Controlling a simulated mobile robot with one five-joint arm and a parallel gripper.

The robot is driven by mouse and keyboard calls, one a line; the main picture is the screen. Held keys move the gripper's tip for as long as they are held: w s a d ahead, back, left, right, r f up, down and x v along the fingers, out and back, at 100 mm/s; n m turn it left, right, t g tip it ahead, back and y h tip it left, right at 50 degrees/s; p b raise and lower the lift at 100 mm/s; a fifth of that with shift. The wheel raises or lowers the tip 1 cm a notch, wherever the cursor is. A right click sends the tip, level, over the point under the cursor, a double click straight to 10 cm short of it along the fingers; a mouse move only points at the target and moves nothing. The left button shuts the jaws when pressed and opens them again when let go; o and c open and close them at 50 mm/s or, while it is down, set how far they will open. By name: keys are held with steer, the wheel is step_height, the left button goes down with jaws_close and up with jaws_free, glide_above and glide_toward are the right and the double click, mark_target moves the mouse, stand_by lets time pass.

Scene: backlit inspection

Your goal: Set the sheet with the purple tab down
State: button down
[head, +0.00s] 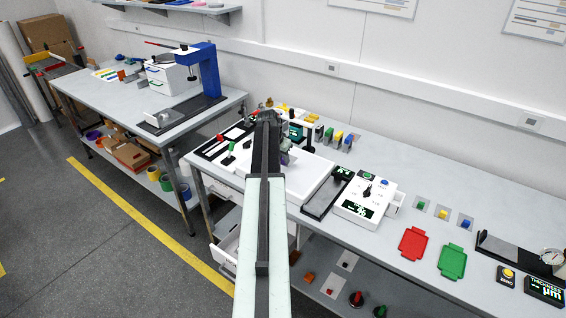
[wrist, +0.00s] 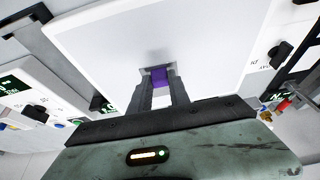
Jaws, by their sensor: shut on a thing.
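The purple tab (wrist: 160,78) of the sheet sits between the two fingers of my gripper (wrist: 163,84) in the wrist view. My gripper is shut on it. A small greyish patch shows just beyond the tab, but the sheet's outline is hard to tell from the white behind it. In the head view a bit of purple (head: 285,159) shows beside the end of my arm, which hides most of my gripper and the sheet. A large white panel (wrist: 95,45) lies beyond the fingers in the wrist view; it also shows on the bench (head: 312,174) in the head view.
A white control box (head: 362,204) with a knob stands right of the panel. A red tray (head: 413,243) and a green tray (head: 453,262) lie farther right. Several coloured upright pieces stand behind the panel. Bare bench top shows between the control box and the trays.

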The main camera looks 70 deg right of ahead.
mark_target(282, 160)
steer(key=shift+w+d+f, duration=0.1)
steer(key=shift+w+d, duration=0.2)
steer(key=shift+d, duration=0.25)
steer(key=shift+w+d, duration=0.3)
steer(key=shift+d, duration=0.25)
step_height(282, 160, down, 4)
steer(key=b, duration=0.4)
steer(key=shift+w+d, duration=0.1)
steer(key=shift+d, duration=0.05)
steer(key=shift+r, duration=0.2)
steer(key=shift+f, duration=0.15)
steer(key=c, duration=1.2)
jaws_free()
steer(key=shift+c, duration=0.2)
